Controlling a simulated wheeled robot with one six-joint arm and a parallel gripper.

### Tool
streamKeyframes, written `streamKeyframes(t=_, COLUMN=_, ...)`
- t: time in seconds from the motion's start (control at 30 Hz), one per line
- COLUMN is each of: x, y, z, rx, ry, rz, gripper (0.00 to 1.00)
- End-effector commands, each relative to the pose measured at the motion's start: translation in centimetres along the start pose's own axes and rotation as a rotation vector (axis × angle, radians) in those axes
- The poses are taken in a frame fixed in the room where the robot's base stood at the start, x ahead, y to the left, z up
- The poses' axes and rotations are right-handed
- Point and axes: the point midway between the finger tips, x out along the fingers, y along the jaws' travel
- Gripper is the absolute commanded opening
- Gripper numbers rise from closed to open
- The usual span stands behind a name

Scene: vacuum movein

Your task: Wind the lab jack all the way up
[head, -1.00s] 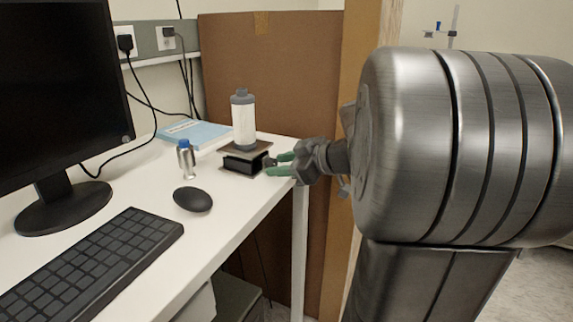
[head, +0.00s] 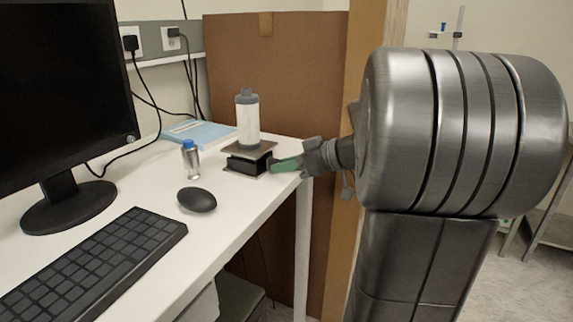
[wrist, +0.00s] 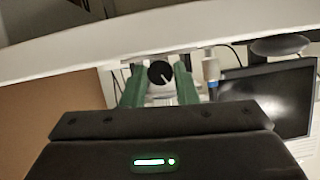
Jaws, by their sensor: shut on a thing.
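The lab jack (head: 241,166) stands near the desk's right edge, with a dark body between two flat plates. Its top plate sits low, only a short gap above the base. A white bottle with a grey cap (head: 248,120) stands upright on the top plate. My gripper (head: 277,164) reaches in from the right at the jack's side. In the wrist view its green fingers (wrist: 159,82) flank the jack's round black knob (wrist: 160,72), which bears a white mark. The gripper is shut on the knob. In the head view the fingers hide the knob.
A small bottle with a blue cap (head: 190,158) and a mouse (head: 197,199) are left of the jack. A blue book (head: 205,132) lies behind. The keyboard (head: 95,262) and monitor (head: 62,95) are further left. A brown panel (head: 270,75) stands behind the desk.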

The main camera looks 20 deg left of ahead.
Motion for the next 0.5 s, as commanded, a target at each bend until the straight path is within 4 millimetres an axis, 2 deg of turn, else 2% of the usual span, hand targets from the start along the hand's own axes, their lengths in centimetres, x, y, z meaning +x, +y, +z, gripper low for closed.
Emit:
streamKeyframes(t=0.4, x=-0.02, y=0.06, z=0.01, rx=0.055, ry=-0.001, rz=-0.023, gripper=0.04)
streamKeyframes(t=0.43, x=-0.02, y=0.06, z=0.01, rx=0.055, ry=-0.001, rz=-0.022, gripper=0.29)
streamKeyframes(t=0.47, x=-0.02, y=0.06, z=0.01, rx=0.055, ry=-0.001, rz=-0.022, gripper=0.35)
streamKeyframes(t=0.5, x=-0.02, y=0.06, z=0.01, rx=0.055, ry=-0.001, rz=-0.022, gripper=0.36)
